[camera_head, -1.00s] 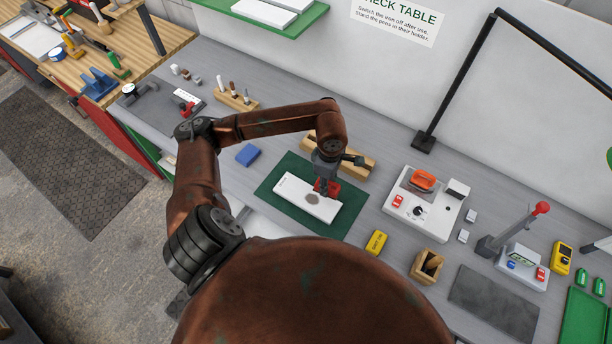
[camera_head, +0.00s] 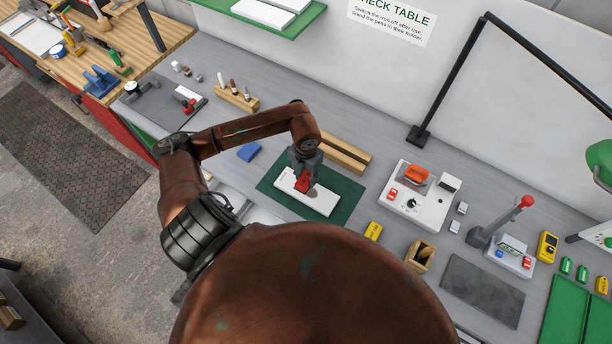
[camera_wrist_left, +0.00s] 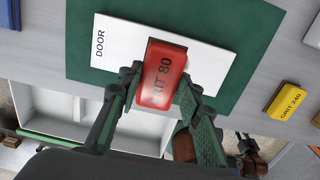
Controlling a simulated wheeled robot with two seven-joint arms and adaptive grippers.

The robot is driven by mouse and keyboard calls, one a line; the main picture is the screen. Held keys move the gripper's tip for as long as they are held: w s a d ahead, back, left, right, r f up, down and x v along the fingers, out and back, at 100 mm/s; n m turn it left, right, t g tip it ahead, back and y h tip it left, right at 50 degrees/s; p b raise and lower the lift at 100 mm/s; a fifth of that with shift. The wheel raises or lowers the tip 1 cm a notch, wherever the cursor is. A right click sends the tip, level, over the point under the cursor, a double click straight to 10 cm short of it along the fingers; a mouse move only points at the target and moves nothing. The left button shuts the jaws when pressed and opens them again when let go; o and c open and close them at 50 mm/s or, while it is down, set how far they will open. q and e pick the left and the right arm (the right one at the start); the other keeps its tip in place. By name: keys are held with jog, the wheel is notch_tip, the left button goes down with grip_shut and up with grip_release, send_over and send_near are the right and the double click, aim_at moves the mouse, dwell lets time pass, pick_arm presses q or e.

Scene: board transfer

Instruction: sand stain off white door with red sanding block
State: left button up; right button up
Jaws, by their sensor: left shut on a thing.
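The white door (camera_head: 325,202) lies flat on a green mat (camera_head: 347,188). A grey-brown stain (camera_head: 314,194) shows on the door, just right of the red sanding block (camera_head: 303,183) and partly covered. My left gripper (camera_head: 304,175) is shut on the block and holds it over the door. In the left wrist view the block (camera_wrist_left: 163,75), marked GRIT 80, sits between the two fingers and overlaps the door (camera_wrist_left: 212,66), marked DOOR. The stain does not show there. I cannot tell whether the block touches the door.
A wooden block holder (camera_head: 345,152) stands behind the mat. A blue block (camera_head: 249,152) lies to the left and a yellow block (camera_head: 373,231) marked GRIT 240 to the right. A soldering station (camera_head: 420,198) and wooden box (camera_head: 420,256) stand farther right.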

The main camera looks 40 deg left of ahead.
pick_arm(q)
jog(key=b, duration=0.3)
send_over(310, 193)
jog(key=a, duration=0.2)
jog(key=shift+f, duration=2.7)
jog(key=shift+f, duration=0.35)
jog(key=shift+d, duration=0.1)
jog(key=shift+d+f+b, duration=0.15)
jog(key=shift+d+b, duration=0.2)
jog(key=shift+d, duration=0.5)
